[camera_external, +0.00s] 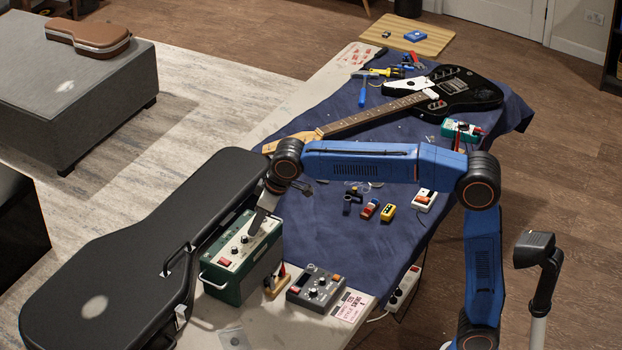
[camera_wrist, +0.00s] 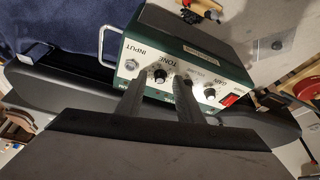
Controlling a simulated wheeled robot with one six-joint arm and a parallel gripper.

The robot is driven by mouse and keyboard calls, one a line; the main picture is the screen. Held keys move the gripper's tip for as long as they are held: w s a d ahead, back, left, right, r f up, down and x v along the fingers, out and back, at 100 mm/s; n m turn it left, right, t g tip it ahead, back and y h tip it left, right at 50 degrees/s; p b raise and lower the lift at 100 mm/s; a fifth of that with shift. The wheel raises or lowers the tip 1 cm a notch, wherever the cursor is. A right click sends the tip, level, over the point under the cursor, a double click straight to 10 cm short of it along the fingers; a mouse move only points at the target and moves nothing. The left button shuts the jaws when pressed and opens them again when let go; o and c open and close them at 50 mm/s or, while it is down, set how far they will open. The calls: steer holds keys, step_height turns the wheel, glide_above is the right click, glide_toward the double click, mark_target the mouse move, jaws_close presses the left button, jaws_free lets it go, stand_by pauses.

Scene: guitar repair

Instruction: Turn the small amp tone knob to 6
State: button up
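The small amp (camera_external: 232,283) is a green box with a pale control panel, standing at the near end of the bench beside the guitar case. In the wrist view the amp (camera_wrist: 205,52) shows its panel marked INPUT, TONE and GAIN. The black tone knob (camera_wrist: 160,74) appears between my two fingertips. My gripper (camera_wrist: 159,82) is open, its fingers apart on either side of that knob; contact cannot be told. The knob's number setting is too small to read. In the external view my gripper (camera_external: 257,221) reaches down at the far end of the panel.
The gain knob (camera_wrist: 210,95) and red switch (camera_wrist: 230,99) sit close by on the panel. The black guitar case (camera_external: 115,270) lies left of the amp. A grey pedal (camera_external: 316,289) stands right of it. A black guitar (camera_external: 455,93) lies farther back on the blue cloth (camera_external: 330,235).

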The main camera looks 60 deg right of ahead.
steer(key=v, duration=1.7)
steer(key=shift+s, duration=0.2)
steer(key=shift+r, duration=0.1)
steer(key=s+d+f+m, duration=0.1)
steer(key=s+d+f, duration=0.5)
steer(key=s, duration=0.3)
steer(key=s+d+f, duration=0.6)
steer(key=s+d, duration=0.1)
steer(key=s, duration=0.1)
steer(key=s+d+f+m, duration=0.1)
steer(key=s+d+f, duration=0.2)
steer(key=s+f, duration=0.6)
steer(key=s+d+f+m+h, duration=0.1)
steer(key=s+d+f, duration=0.2)
steer(key=s+f, duration=0.7)
step_height(320, 180, down, 2)
steer(key=shift+d+f+t, duration=0.1)
steer(key=shift+d+t, duration=0.1)
steer(key=shift+t, duration=0.1)
